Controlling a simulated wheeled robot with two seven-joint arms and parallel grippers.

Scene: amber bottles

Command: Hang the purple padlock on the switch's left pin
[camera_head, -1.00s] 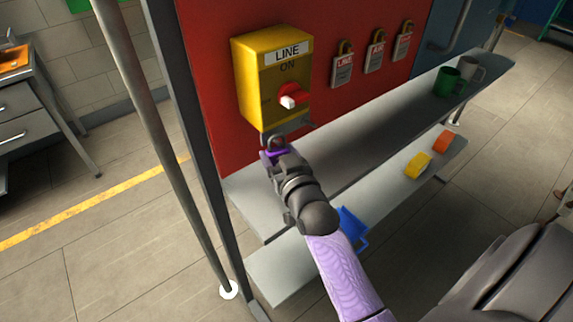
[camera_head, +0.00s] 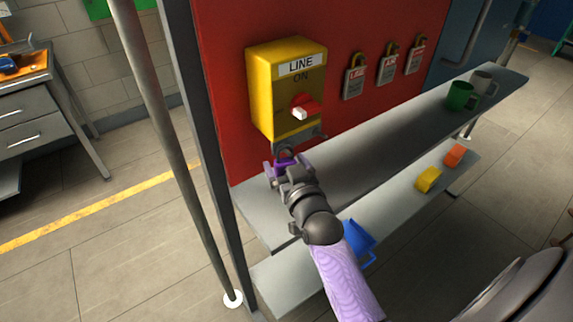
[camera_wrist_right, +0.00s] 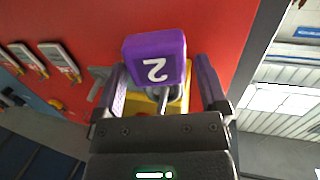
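The yellow switch box (camera_head: 262,92), labelled LINE ON with a red and white handle (camera_head: 303,107), is on the red panel. The purple padlock (camera_head: 285,161) is just below its lower left corner, shackle up at the left pin. Whether the shackle is around the pin is hard to tell. My right gripper (camera_head: 284,168) is below the box with its fingers spread. In the right wrist view, the padlock (camera_wrist_right: 154,58), marked 2, is between the fingers, with a gap at the right finger. My left gripper is not in view.
Several grey tagged padlocks (camera_head: 355,82) hang on the red panel at the right. An upper shelf (camera_head: 375,135) holds a green mug (camera_head: 460,96) and a grey mug (camera_head: 484,84). A lower shelf holds blue (camera_head: 357,240), yellow (camera_head: 429,180) and orange (camera_head: 455,155) items. A metal post (camera_head: 165,130) stands at left.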

